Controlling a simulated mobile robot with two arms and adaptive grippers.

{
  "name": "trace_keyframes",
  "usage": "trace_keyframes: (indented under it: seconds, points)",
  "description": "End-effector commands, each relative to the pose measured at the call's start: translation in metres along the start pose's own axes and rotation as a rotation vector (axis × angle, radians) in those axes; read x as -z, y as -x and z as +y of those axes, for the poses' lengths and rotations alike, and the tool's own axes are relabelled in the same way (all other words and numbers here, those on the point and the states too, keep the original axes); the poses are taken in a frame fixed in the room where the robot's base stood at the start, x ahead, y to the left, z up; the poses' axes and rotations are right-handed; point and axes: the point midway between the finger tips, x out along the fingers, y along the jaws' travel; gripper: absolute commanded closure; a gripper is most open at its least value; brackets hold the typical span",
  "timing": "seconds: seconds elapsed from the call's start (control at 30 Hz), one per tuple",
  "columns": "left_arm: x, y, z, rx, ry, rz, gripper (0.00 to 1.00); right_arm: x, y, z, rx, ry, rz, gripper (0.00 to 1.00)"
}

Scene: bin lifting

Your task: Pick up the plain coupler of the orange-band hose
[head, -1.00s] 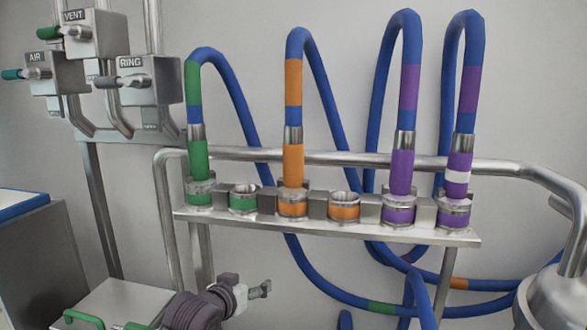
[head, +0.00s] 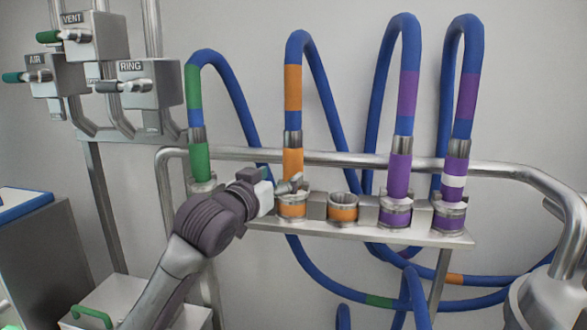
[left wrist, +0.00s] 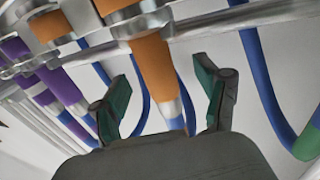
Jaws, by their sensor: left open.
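The plain orange coupler (head: 293,163) of the orange-band hose (head: 293,88) stands upright in an orange-ringed socket (head: 292,209) on the rack. It has no white stripe. My left gripper (head: 292,185) is at the coupler's lower part, just above the socket, and hides a little of it. In the left wrist view, the open fingers of my left gripper (left wrist: 163,92) stand on either side of the coupler (left wrist: 152,62), with gaps on both sides. Whether the coupler is fully between the pads in depth is hard to tell. My right gripper is not in view.
An empty orange-ringed socket (head: 343,208) is to the right. Purple couplers (head: 399,175) stand beyond it, one with a white stripe (head: 454,180). A green coupler (head: 201,160) stands at left. A steel rail (head: 340,158) runs behind the hoses.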

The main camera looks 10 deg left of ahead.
Motion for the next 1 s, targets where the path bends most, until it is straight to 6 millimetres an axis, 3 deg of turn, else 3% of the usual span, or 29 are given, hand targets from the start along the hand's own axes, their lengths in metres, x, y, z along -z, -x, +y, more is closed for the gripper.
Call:
trace_keyframes:
  seconds: [0.4, 0.7, 0.77, 1.0]
  points:
    - [0.001, -0.049, 0.007, 0.001, 0.001, -0.003, 0.26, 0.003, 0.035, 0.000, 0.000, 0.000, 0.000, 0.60]
    - [-0.002, -0.055, 0.007, 0.000, 0.000, 0.000, 0.26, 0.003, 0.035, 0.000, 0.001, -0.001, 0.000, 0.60]
    - [-0.002, -0.055, 0.007, 0.000, 0.000, 0.000, 0.32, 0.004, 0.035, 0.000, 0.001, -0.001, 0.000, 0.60]
    - [-0.002, -0.055, 0.007, 0.000, 0.000, 0.000, 0.72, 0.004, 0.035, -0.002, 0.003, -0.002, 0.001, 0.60]
